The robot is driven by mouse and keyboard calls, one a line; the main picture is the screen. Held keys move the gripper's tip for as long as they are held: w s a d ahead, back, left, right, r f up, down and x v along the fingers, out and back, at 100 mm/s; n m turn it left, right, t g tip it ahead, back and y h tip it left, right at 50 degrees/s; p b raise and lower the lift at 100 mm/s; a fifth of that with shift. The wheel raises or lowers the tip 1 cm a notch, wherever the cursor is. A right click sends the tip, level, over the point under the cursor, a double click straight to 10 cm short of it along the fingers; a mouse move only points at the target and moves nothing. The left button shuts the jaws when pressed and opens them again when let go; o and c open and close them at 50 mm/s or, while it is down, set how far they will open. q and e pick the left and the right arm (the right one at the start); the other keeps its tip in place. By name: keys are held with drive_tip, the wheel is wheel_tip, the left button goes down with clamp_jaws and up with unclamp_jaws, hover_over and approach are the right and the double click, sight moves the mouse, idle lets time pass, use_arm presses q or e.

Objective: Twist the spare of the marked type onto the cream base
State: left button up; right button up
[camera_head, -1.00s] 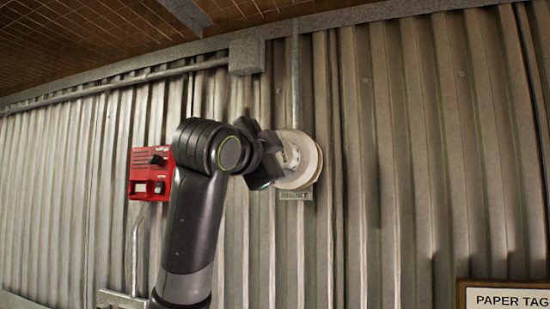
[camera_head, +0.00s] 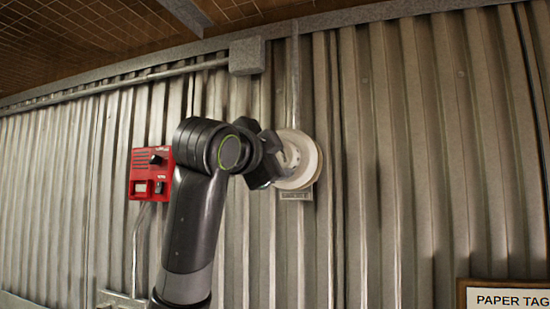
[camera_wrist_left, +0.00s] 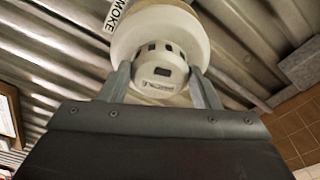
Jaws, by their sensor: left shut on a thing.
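My left gripper (camera_head: 280,163) is at the wall, its fingers on either side of a white detector head (camera_wrist_left: 160,65). In the left wrist view the two fingers (camera_wrist_left: 164,92) are shut on the head's narrower body, which has dark slots around it. The head sits against the round cream base (camera_head: 310,160) on the corrugated wall; I cannot tell whether it is locked in. A label ending in "MOKE" (camera_wrist_left: 117,14) shows beside the base. The gripper hides part of the head in the head view. My right gripper is not in view.
A red box (camera_head: 151,173) with black knobs is on the wall left of my arm. A grey junction box (camera_head: 246,56) and conduit are above. A "PAPER TAG" sign (camera_head: 510,300) is at lower right. The wall right of the base is clear.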

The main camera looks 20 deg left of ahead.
use_arm(q)
drive_tip(key=shift+w+p, duration=0.6)
drive_tip(key=shift+w, duration=0.8)
drive_tip(key=o, duration=1.1)
drive_tip(key=shift+d, duration=0.1)
drive_tip(key=shift+s, duration=0.1)
drive_tip(key=shift+s+f+b, duration=0.1)
drive_tip(key=shift+s+b, duration=0.2)
drive_tip(key=shift+b, duration=0.15)
drive_tip(key=shift+s+a+f+b, duration=0.15)
drive_tip(key=shift+s+a+b, duration=0.25)
drive_tip(key=shift+s+b, duration=1.75)
drive_tip(key=shift+s+a+f+b, duration=0.1)
drive_tip(key=shift+s+a+b, duration=0.55)
drive_tip(key=shift+s, duration=2.7)
drive_tip(key=shift+s+a+f+b, duration=0.2)
drive_tip(key=shift+s+b, duration=1.5)
drive_tip(key=shift+s, duration=1.05)
drive_tip(key=shift+o, duration=0.2)
drive_tip(key=shift+w, duration=0.1)
